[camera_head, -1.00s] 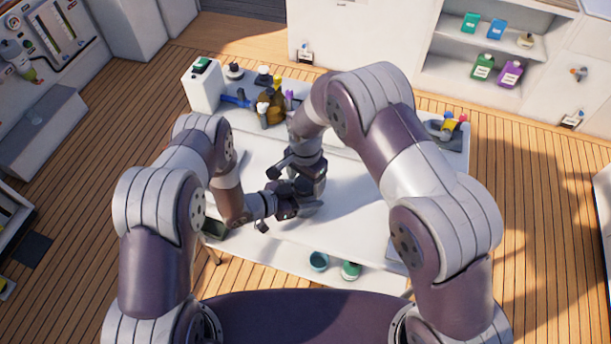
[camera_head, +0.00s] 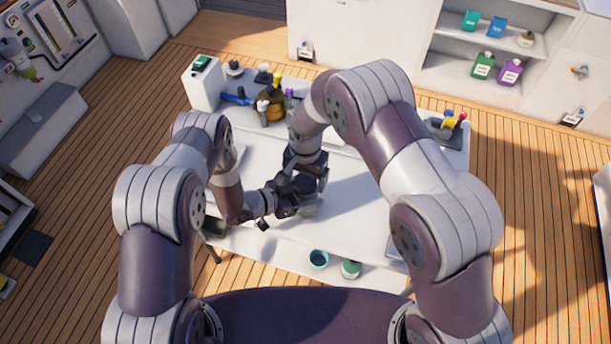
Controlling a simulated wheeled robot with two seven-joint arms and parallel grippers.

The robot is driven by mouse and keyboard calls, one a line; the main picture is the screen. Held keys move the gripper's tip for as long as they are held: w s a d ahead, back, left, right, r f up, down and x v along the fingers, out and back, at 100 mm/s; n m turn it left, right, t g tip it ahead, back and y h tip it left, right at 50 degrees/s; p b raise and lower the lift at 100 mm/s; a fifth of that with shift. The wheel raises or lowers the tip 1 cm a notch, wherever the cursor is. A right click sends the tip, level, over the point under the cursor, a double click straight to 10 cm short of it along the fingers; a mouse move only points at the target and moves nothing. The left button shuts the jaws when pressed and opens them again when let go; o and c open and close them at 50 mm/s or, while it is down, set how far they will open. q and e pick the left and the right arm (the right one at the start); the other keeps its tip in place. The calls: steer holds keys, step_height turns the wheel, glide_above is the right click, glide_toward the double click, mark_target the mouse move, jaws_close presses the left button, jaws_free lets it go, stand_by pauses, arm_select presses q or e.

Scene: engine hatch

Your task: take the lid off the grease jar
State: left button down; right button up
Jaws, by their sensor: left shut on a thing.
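My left gripper (camera_head: 295,205) is over the middle of the white worktop (camera_head: 355,205). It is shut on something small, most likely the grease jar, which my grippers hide. My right gripper (camera_head: 305,190) reaches down from above, right against the left one. Its fingertips are hidden by its own wrist and the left gripper, so its opening does not show. I cannot make out the jar's lid or whether it sits on the jar.
A white box (camera_head: 203,88), a brown jug (camera_head: 271,104) and several small items line the back. A tray with yellow and red items (camera_head: 447,126) is at the back right.

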steer(key=shift+r, duration=0.1)
step_height(320, 180, up, 4)
steer(key=shift+r, duration=0.25)
steer(key=shift+c, duration=0.3)
step_height(320, 180, up, 3)
steer(key=m, duration=0.2)
steer(key=shift+f+m, duration=0.2)
steer(key=shift+m, duration=0.1)
steer(key=shift+r+m, duration=0.2)
steer(key=shift+m, duration=0.1)
step_height(320, 180, down, 8)
steer(key=shift+r, duration=0.1)
